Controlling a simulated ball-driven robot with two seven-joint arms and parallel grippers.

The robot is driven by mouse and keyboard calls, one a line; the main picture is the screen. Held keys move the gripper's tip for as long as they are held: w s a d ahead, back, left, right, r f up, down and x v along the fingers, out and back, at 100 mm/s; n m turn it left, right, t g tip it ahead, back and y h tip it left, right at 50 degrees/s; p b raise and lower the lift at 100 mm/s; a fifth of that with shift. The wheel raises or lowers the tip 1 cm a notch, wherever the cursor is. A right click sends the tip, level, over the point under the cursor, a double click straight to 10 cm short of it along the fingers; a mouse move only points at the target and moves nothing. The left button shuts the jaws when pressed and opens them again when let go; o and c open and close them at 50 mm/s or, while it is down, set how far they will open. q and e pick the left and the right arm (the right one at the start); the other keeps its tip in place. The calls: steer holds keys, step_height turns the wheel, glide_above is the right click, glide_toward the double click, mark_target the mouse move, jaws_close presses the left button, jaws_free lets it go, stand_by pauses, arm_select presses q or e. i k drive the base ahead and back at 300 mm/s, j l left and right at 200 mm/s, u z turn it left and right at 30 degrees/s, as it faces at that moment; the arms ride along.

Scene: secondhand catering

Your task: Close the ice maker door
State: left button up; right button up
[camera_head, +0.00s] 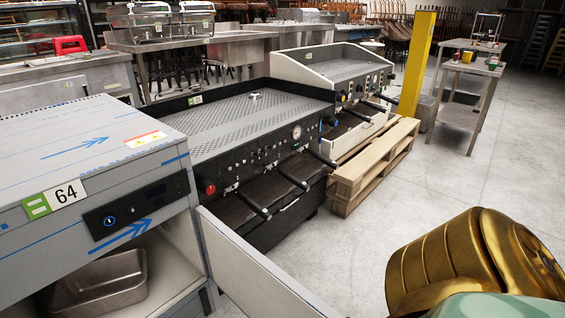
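The ice maker (150,168) stands at the left, a grey box with blue arrows, a label "64" and a dark control panel (140,203). Its front compartment is open and a steel pan (102,283) sits inside. The door (258,272) stands swung open, a pale panel running from the cabinet's right edge toward the bottom of the view. Its lower end is cut off by the frame. A gold and teal part of my arm fills the lower right corner, apart from the door in the picture. Neither of my grippers shows.
A steel table (462,112) stands farther right. The concrete floor (470,180) at the right is clear.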

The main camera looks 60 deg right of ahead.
mark_target(260, 288)
steer(key=k+l, duration=0.1)
steer(key=l, duration=0.3)
steer(key=k+l, duration=0.1)
steer(key=l, duration=0.3)
steer(key=k+l, duration=0.1)
steer(key=l, duration=0.3)
steer(key=k+l, duration=0.1)
steer(key=l, duration=0.3)
steer(key=k+l, duration=0.1)
steer(key=l, duration=0.3)
